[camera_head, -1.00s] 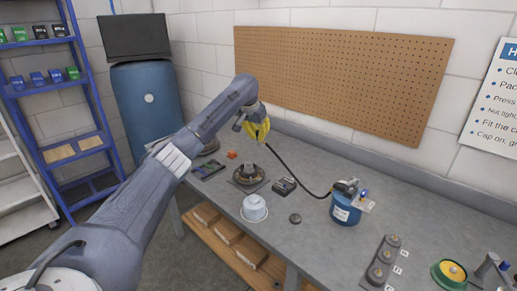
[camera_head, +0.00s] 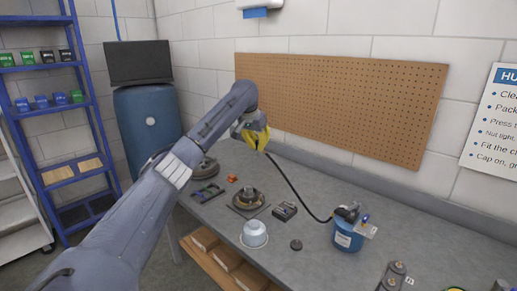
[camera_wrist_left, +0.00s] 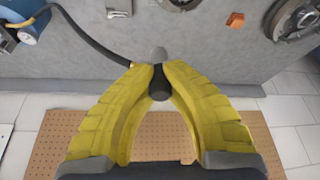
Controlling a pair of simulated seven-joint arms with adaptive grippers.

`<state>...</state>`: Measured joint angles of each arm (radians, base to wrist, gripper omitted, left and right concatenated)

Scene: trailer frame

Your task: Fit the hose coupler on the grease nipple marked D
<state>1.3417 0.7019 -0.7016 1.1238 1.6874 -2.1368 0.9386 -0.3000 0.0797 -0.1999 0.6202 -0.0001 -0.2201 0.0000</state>
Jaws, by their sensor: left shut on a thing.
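My left gripper (camera_head: 256,138) has yellow fingers and is raised above the back of the bench, in front of the pegboard. It is shut on the dark hose coupler (camera_wrist_left: 159,84), which sits between the fingertips in the left wrist view. A black hose (camera_head: 292,187) runs from it down to a blue can (camera_head: 346,239) on the bench. A dark block with round fittings and small white tags (camera_head: 394,275) is cut by the bottom edge of the head view, well to the right of the gripper. The tag letters are unreadable, so I cannot pick out nipple D. My right gripper is not in view.
On the grey bench stand a hub on a plate (camera_head: 248,201), a white-blue cup (camera_head: 254,234), a dark box (camera_head: 284,211), a small dark cap (camera_head: 296,244) and an orange piece (camera_head: 232,178). The pegboard (camera_head: 340,105) backs the bench.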

